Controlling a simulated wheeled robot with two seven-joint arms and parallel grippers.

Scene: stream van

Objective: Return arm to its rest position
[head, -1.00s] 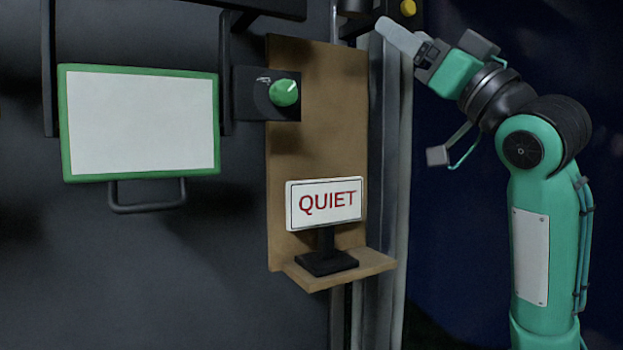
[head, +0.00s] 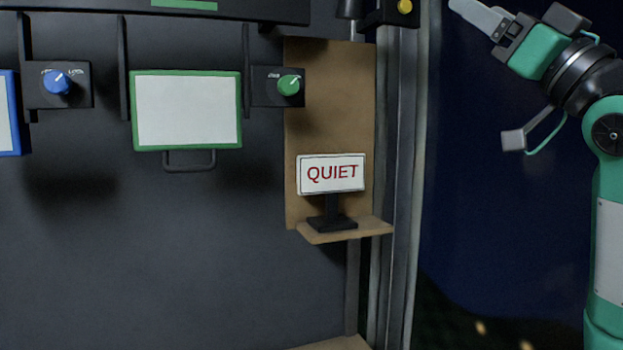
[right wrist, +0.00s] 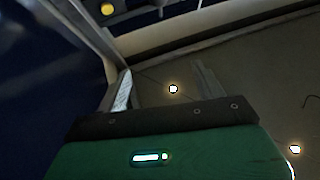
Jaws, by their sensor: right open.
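My right arm, green and black, stands raised at the right side of the head view. Its gripper (head: 478,14) points up and left near the top edge, with empty air around it. In the right wrist view the two fingers of the gripper (right wrist: 166,88) are spread apart with nothing between them. My left gripper is in neither view.
A QUIET sign (head: 331,174) stands on a small wooden shelf (head: 345,231) on a wooden board. Left of it are a green-framed panel (head: 187,110), a green knob (head: 289,85) and a blue knob (head: 57,82). A yellow button (head: 404,6) sits at the top.

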